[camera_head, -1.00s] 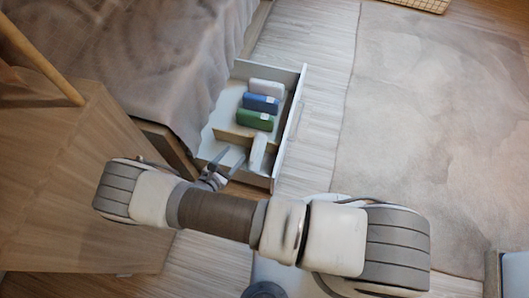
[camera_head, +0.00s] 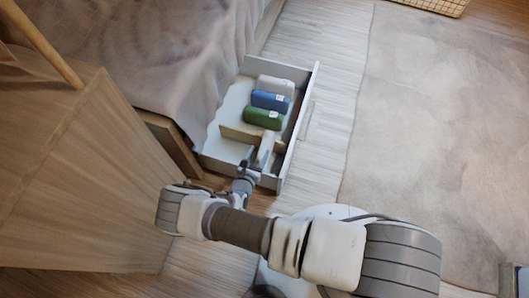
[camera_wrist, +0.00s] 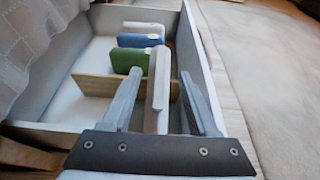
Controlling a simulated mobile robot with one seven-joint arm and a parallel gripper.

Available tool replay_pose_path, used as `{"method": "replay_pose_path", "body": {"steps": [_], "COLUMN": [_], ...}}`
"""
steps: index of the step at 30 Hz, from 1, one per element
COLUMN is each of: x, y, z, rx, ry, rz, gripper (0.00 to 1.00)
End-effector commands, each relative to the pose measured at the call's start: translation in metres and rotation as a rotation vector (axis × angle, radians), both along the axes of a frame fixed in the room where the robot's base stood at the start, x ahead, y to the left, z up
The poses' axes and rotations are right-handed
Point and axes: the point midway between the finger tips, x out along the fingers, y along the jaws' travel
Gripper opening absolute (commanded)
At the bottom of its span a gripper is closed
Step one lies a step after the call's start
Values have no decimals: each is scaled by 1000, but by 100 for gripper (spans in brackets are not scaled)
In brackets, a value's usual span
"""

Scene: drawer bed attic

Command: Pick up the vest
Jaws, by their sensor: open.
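A pale grey-white folded item (camera_wrist: 158,90) stands on edge in the front compartment of the open drawer. It also shows in the head view (camera_head: 266,146). It has no visible label, and I cannot tell whether it is the vest. My gripper (camera_wrist: 160,74) is open, with one finger on each side of this item; I cannot tell whether either touches it. In the head view my gripper (camera_head: 257,160) reaches over the drawer's front part. Behind a divider stand a green folded item (camera_head: 263,118), a blue one (camera_head: 269,100) and a white one (camera_head: 276,85).
The white drawer (camera_head: 300,108) is pulled out from under the bed, whose grey cover (camera_head: 170,60) hangs along its left side. A wooden divider (camera_wrist: 98,85) crosses it. A wooden cabinet (camera_head: 80,180) stands at the left. A rug (camera_head: 440,120) lies on the right.

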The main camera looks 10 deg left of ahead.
Motion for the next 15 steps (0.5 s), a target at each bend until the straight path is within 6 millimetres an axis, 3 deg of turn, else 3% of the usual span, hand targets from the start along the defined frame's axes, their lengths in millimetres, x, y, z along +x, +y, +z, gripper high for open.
{"method": "replay_pose_path", "body": {"steps": [10, 15], "x": [24, 48], "y": [-2, -6], "z": [-9, -15], "rx": [1, 1], "ry": [-1, -2], "rz": [0, -3], "gripper": [60, 60]}}
